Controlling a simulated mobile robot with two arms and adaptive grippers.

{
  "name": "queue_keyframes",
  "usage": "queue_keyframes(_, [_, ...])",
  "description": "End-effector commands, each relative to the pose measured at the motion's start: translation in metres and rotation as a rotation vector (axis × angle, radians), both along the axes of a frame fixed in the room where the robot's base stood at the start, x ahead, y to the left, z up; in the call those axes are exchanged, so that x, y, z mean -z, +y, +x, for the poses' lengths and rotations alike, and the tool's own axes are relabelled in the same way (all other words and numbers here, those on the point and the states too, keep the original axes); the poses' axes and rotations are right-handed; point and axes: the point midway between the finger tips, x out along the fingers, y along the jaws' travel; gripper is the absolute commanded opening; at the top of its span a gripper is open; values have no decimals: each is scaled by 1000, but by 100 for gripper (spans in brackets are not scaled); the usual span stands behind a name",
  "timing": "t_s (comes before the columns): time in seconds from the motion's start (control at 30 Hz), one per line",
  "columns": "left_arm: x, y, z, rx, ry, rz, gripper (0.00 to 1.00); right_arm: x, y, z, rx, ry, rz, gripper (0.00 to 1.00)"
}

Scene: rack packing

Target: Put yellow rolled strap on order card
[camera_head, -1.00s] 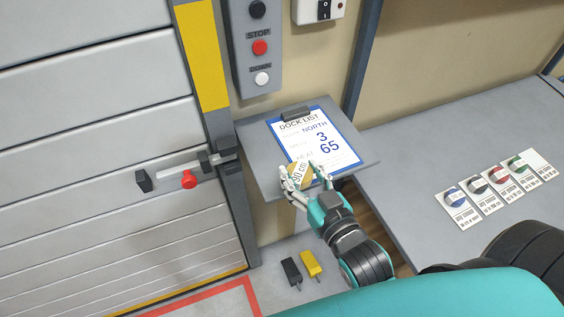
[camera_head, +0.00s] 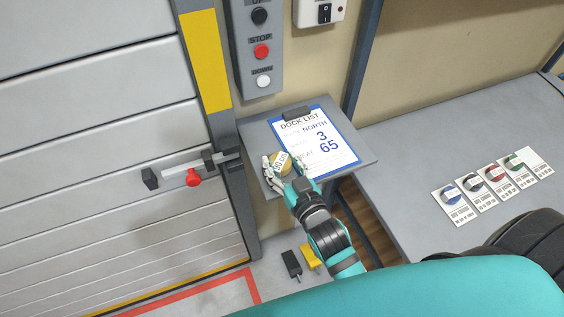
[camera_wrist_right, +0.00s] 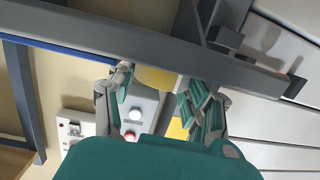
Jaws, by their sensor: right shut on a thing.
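The yellow rolled strap (camera_head: 279,162), with a white length label, is in my right gripper (camera_head: 284,169) by the left edge of the dock list clipboard. The fingers are shut on its sides. In the right wrist view, part of the strap (camera_wrist_right: 155,78) shows between the fingers. Whether it touches the shelf is unclear. Several order cards lie in a row on the grey bench at right. My left gripper is not in view.
The dock list clipboard (camera_head: 327,152) lies on a small grey shelf (camera_head: 365,157). A button box (camera_head: 259,50) and a door latch with a red knob (camera_head: 193,177) are nearby. A gap separates shelf and bench (camera_head: 400,165). A black and a yellow item lie below.

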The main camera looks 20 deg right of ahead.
Motion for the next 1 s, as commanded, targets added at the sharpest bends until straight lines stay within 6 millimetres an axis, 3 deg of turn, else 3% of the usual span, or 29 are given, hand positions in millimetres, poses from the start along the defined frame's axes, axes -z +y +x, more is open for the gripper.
queue_keyframes(0.07, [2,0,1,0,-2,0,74,4,0,0,0,1,0,18])
queue_keyframes(0.1, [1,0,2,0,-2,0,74,3,0,0,0,1,0,56])
queue_keyframes(0.23, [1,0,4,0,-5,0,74,2,0,0,0,1,0,73])
queue_keyframes(0.63, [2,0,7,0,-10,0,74,1,-1,-7,0,2,0,74])
queue_keyframes(1.0, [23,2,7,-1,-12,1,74,-8,-6,-81,-1,5,1,74])
